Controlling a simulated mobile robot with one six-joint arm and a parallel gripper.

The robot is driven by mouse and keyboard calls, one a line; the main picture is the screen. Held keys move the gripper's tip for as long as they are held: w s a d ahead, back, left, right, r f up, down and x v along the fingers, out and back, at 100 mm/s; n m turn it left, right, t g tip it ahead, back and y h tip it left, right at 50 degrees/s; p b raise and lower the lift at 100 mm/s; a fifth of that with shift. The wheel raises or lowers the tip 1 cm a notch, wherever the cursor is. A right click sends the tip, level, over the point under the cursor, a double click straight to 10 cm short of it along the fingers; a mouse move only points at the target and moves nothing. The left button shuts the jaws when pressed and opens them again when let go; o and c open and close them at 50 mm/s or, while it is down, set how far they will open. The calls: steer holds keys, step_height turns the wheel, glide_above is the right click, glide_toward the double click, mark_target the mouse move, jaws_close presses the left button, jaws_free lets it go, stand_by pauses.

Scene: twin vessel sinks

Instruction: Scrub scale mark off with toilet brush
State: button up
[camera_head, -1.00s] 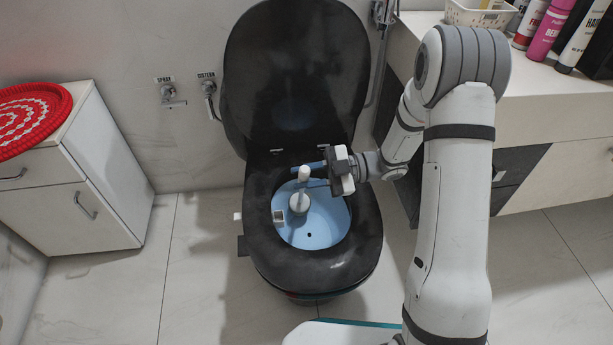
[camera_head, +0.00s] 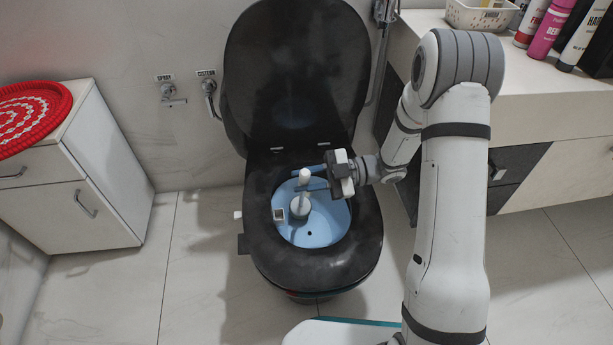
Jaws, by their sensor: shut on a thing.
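The white toilet brush (camera_head: 303,194) stands nearly upright inside the blue toilet bowl (camera_head: 325,228). Its head (camera_head: 299,211) is low in the bowl, left of the middle. My gripper (camera_head: 313,178) reaches in from the right over the bowl and is shut on the upper part of the brush handle. A small dark spot (camera_head: 310,233) shows in the lower front of the bowl; I cannot tell whether it is the scale mark. The bowl surface under the brush head is hidden.
The black seat (camera_head: 262,240) is down around the bowl and the black lid (camera_head: 295,75) is raised behind. A small block (camera_head: 279,214) hangs at the inner left rim. A white cabinet (camera_head: 90,190) stands left, a counter (camera_head: 540,95) with bottles right. The floor (camera_head: 195,280) front left is clear.

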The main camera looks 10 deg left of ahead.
steer(key=shift+s+f, duration=0.1)
steer(key=shift+f, duration=0.2)
steer(key=shift+s+d+r+p, duration=0.15)
steer(key=shift+s+r+p, duration=0.2)
steer(key=shift+r+p, duration=0.3)
steer(key=shift+s+d+r+p, duration=0.1)
steer(key=shift+s+r+p, duration=0.2)
steer(key=shift+r+p, duration=0.35)
jaws_close()
steer(key=v, duration=0.4)
steer(key=shift+s, duration=0.1)
steer(key=shift+f, duration=0.2)
steer(key=shift+r, duration=0.15)
